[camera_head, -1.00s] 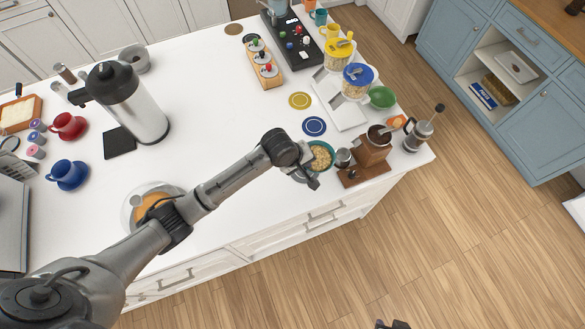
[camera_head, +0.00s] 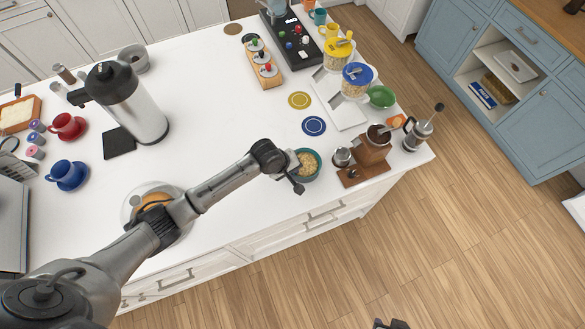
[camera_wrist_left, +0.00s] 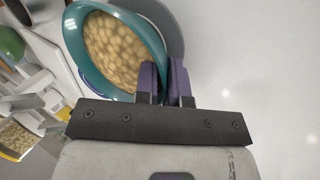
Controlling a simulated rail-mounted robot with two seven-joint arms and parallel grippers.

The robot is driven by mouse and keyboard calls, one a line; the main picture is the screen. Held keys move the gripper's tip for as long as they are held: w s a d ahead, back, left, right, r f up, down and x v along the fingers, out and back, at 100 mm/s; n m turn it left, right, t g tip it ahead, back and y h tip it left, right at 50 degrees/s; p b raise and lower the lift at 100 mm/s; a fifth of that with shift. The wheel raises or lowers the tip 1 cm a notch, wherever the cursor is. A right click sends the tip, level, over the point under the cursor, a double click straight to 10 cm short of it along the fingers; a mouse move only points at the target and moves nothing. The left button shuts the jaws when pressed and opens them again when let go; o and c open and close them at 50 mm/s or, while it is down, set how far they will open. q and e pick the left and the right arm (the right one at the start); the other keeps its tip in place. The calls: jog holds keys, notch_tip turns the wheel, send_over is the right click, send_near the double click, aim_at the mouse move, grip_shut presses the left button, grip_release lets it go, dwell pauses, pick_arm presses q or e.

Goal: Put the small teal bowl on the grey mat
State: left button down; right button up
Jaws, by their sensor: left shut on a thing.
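The small teal bowl (camera_head: 316,153), filled with pale beans or nuts, is near the front edge of the white counter. My left gripper (camera_head: 294,174) is shut on its rim. In the left wrist view the bowl (camera_wrist_left: 77,60) hangs tilted in the picture, with its rim between the purple-lined fingers (camera_wrist_left: 168,85). A dark grey square mat (camera_head: 119,143) lies bare at left, by the steel pot. A dark part of mine (camera_head: 391,324), perhaps the right gripper, shows at the bottom edge.
The steel pot (camera_head: 139,108) stands against the dark mat. The counter's middle is clear. A blue cup (camera_head: 67,174) stands at left.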

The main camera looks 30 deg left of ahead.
pick_arm(q)
jog(key=c, duration=1.2)
grip_release()
jog(key=shift+f, duration=0.1)
jog(key=p+v, duration=0.1)
jog(key=v, duration=1.1)
jog(key=s+d+f+m, duration=0.2)
jog(key=s+m, duration=0.1)
jog(key=s, duration=0.4)
jog(key=s+d+f+m, duration=0.2)
jog(key=s+m, duration=0.2)
jog(key=s, duration=0.3)
jog(key=s+a+m+y, duration=0.1)
jog(key=s+a+m, duration=0.1)
jog(key=s, duration=0.4)
jog(key=s+a+r+m+y, duration=0.1)
jog(key=s+a+m+y, duration=0.1)
jog(key=s, duration=0.4)
jog(key=shift+r+m, duration=0.35)
jog(key=shift+m, duration=0.05)
jog(key=shift+s+d+r, duration=0.1)
